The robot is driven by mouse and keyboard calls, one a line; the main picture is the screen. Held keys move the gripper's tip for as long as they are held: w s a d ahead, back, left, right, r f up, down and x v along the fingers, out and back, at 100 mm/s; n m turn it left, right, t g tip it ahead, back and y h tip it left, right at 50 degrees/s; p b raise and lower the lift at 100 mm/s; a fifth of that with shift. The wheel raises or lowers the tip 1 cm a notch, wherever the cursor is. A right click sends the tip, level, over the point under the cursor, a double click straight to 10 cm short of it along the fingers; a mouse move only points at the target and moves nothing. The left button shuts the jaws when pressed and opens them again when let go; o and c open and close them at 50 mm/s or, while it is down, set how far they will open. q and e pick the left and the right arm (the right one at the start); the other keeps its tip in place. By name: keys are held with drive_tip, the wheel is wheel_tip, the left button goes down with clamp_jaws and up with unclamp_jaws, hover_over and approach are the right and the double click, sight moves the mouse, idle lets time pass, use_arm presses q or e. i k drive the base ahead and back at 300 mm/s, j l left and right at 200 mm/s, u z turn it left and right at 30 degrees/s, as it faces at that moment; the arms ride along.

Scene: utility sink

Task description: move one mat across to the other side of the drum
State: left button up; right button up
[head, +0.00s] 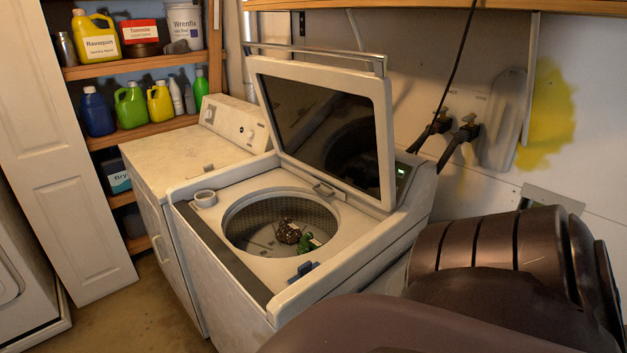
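The drum (238,231) of the open top-load washer is in the middle of the head view. Inside it, right of its centre, lie two small crumpled things side by side: a brown speckled one (288,232) and a green one with a pale patch (306,242). They appear to touch. I cannot tell for sure which is a mat. The left part of the drum floor looks bare, though the near wall hides some of it. Neither of my grippers shows in this view.
The washer's lid (325,130) stands raised behind the drum. A white machine (180,155) stands to the left, beside shelves (150,131) of bottles. Large dark brown rounded parts fill the lower right.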

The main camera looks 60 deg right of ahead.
sight(288, 233)
drive_tip(key=z, duration=0.45)
drive_tip(key=k+l+z, duration=0.1)
drive_tip(key=z, duration=0.3)
drive_tip(key=l+z, duration=0.1)
drive_tip(key=z, duration=0.35)
drive_tip(key=k+l+z, duration=0.1)
drive_tip(key=z, duration=0.35)
